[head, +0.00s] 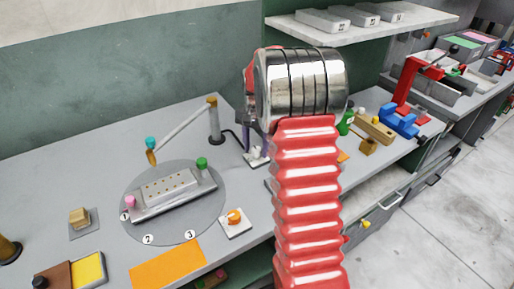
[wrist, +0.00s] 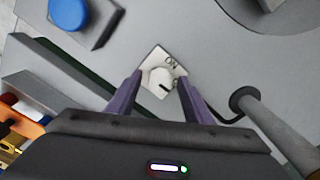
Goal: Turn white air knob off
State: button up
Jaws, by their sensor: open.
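The white air knob (wrist: 158,79) sits on a small white plate with "ON" lettering in the wrist view. A short dark mark shows on the knob, on the side away from the lettering. My gripper (wrist: 160,76) is open, with one purple finger on each side of the knob. I cannot tell whether the fingers touch it or how far above the plate they are. In the head view the white knob (head: 256,156) shows on the bench just below a purple finger of my gripper (head: 250,140), partly hidden by my arm.
A post with a jointed bar (head: 214,122) stands left of the knob, with a black cable beside it. A round grey plate (head: 200,232) holds a fixture with pink and green knobs. An orange knob (head: 235,216) is nearer. A blue button (wrist: 69,12) lies at upper left.

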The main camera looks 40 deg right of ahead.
aim_at(256, 148)
notch_tip(256, 148, up, 14)
jog(key=shift+f, duration=0.25)
dwell(0.3)
dwell(0.5)
jog(key=s+a+r+n+t, duration=0.2)
jog(key=s+a+n+t, duration=0.3)
jog(key=s+a+n, duration=0.7)
jog(key=shift+s+a+r+t, duration=0.15)
jog(key=shift+s+a+t, duration=0.15)
jog(key=shift+s+a, duration=6.45)
